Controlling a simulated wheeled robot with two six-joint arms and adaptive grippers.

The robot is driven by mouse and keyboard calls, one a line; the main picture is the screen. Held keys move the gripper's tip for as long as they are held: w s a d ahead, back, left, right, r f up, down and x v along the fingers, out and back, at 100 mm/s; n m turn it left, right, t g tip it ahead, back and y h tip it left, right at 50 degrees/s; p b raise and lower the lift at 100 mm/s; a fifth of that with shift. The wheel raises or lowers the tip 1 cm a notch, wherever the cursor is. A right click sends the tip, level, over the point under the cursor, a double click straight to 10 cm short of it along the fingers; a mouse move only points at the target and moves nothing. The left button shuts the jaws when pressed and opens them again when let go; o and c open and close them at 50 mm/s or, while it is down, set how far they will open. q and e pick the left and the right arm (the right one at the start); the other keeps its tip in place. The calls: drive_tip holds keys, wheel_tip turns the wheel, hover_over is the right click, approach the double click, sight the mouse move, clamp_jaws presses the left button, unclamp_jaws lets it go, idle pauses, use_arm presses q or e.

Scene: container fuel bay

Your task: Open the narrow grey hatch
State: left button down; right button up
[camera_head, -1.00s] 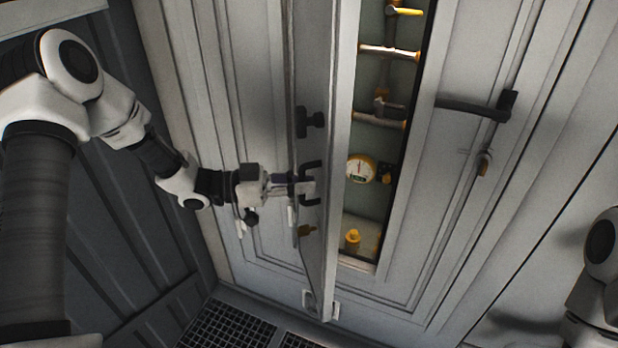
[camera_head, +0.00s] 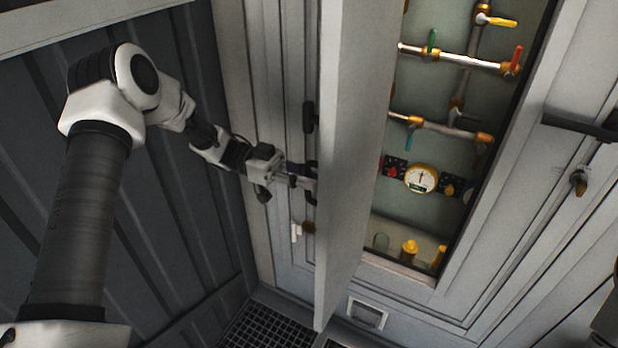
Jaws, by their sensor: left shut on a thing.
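The narrow grey hatch (camera_head: 350,170) stands swung out from the wall, seen at a steep angle in the head view. Its inner face and edge are turned toward me. My left gripper (camera_head: 308,183) is at the hatch's outer side, shut on its dark handle (camera_head: 312,196), which the hatch edge partly hides. A second dark fitting (camera_head: 311,116) sits above the handle. Behind the hatch, the opening shows pipes with coloured valve levers and a round yellow gauge (camera_head: 421,178). My right gripper is not in the picture.
A neighbouring grey door with a dark lever handle (camera_head: 580,127) and a small brass lock (camera_head: 578,180) is at the right. A dark ribbed wall (camera_head: 190,230) is at the left. Floor grating (camera_head: 262,325) lies below the hatch.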

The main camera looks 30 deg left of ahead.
use_arm(q)
drive_tip(key=shift+w+a, duration=0.1)
idle(0.3)
drive_tip(key=c, duration=1.2)
unclamp_jaws()
drive_tip(key=a, duration=1.2)
